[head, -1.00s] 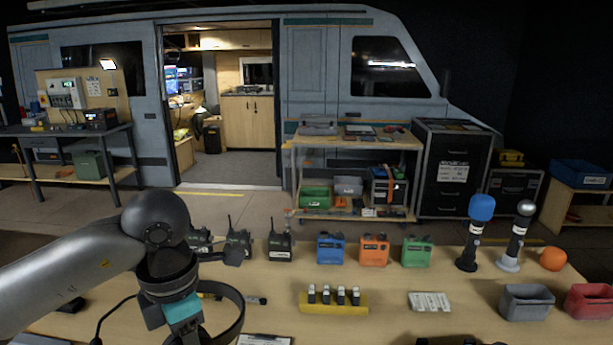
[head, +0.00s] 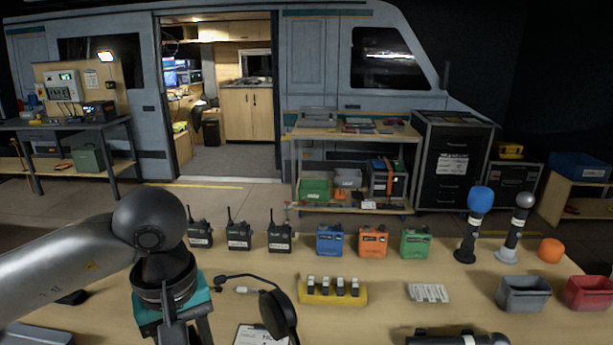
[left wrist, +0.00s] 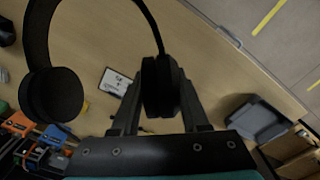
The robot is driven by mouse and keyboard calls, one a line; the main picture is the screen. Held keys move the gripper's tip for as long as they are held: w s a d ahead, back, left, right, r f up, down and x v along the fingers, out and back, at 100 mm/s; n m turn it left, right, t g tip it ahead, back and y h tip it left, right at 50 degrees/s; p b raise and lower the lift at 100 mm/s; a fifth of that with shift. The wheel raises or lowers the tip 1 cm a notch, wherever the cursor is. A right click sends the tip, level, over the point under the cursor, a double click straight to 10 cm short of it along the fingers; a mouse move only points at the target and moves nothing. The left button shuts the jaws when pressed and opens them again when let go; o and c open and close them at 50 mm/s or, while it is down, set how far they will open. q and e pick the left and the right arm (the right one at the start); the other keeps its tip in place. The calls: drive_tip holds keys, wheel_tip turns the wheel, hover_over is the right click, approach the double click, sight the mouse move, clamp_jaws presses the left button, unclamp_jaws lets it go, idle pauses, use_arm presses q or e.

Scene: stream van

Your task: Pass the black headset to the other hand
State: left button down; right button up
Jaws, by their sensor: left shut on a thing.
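The black headset (head: 279,316) shows in the head view just right of my left gripper (head: 188,333), above the near part of the table. One ear cup and the thin band are visible there; the rest is hidden by the gripper or cut off. In the left wrist view my left gripper (left wrist: 160,90) is shut on one ear cup of the headset (left wrist: 50,95). The band arcs up and left to the other ear cup, which hangs free. A dark part at the bottom edge of the head view seems to be my right arm; its fingers cannot be made out.
A clipboard (head: 262,335) lies below the headset.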

use_arm(q)
drive_tip(key=m, duration=0.3)
drive_tip(key=s+m, duration=0.1)
drive_tip(key=m, duration=0.2)
drive_tip(key=shift+d, duration=0.1)
